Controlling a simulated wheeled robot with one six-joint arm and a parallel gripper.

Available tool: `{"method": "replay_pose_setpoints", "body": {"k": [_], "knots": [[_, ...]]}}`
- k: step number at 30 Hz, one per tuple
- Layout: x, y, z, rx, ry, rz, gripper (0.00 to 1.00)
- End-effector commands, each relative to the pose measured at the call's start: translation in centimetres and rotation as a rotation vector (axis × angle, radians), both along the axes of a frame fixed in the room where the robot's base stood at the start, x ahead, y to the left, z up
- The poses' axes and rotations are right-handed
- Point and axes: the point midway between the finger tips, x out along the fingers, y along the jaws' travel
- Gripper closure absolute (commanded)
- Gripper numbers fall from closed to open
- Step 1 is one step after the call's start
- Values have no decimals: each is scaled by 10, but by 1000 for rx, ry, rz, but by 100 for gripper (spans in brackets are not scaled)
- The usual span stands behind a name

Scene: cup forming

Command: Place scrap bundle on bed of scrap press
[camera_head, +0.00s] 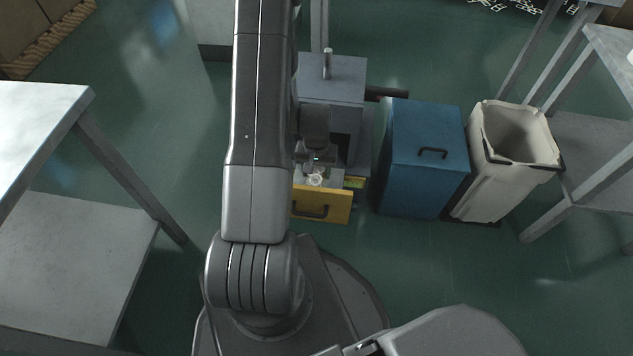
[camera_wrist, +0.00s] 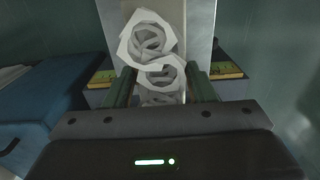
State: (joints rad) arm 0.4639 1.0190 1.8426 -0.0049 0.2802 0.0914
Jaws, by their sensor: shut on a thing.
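The scrap bundle (camera_wrist: 152,42) is a white-grey cluster of curled strips. It fills the middle of the wrist view between the two dark fingers of my gripper (camera_wrist: 161,86), which is shut on it. In the head view the bundle (camera_head: 316,180) is a small pale spot just below my gripper (camera_head: 313,160). The scrap press (camera_head: 335,72) is a grey box with its yellow front door (camera_head: 322,204) swung down. A pale grey surface of the press shows behind the bundle. I cannot tell whether the bundle touches the bed.
A blue bin (camera_head: 425,160) with a black handle stands right of the press, and a beige open bin (camera_head: 512,145) beyond it. A metal table (camera_head: 40,110) is at the left, shelving (camera_head: 600,150) at the right.

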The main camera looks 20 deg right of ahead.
Motion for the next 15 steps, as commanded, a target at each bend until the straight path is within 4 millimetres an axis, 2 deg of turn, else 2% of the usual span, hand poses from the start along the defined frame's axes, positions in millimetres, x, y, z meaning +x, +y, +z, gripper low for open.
{"method": "replay_pose_setpoints", "body": {"k": [5, 12, 15], "knots": [[0, 0, -13, 0, 0, 0, 76], [0, 0, -46, 1, 1, 0, 76], [1, 0, -47, -1, -2, 0, 76]]}}
